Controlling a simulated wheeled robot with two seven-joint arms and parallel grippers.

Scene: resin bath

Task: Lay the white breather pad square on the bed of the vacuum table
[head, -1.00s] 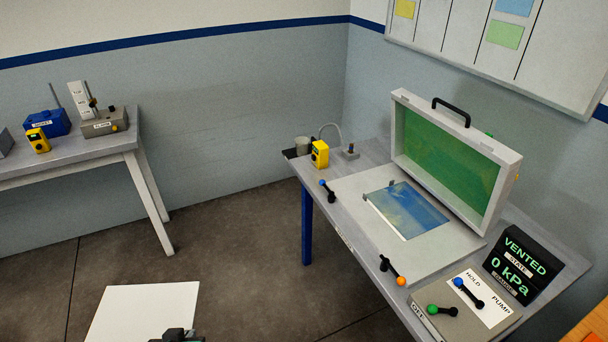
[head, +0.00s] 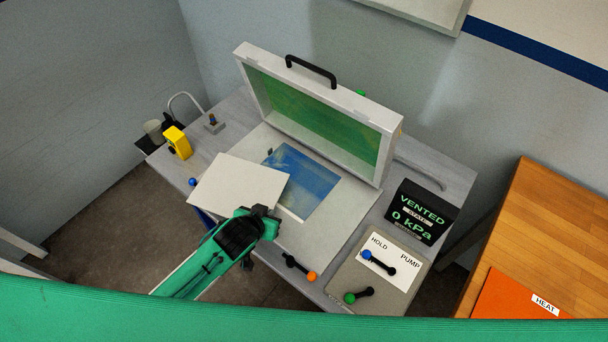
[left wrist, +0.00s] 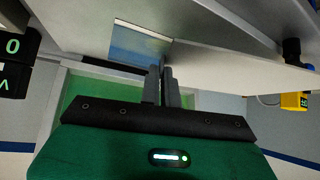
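The white breather pad (head: 232,184) is a flat sheet held by my left gripper (head: 268,214) at its near right edge. It hangs over the left side of the vacuum table (head: 335,222) and covers the left corner of the blue bed area (head: 316,178). In the left wrist view the fingers (left wrist: 161,85) are closed together on the edge of the pad (left wrist: 235,70), with the blue area (left wrist: 138,42) beside it. The hinged lid (head: 330,115) with a green inside stands open behind the bed. My right gripper is not in view.
A HOLD/PUMP panel (head: 345,270) and a display (head: 418,213) reading VENTED, 0 kPa stand at the right. A yellow device (head: 177,142) is at the left.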

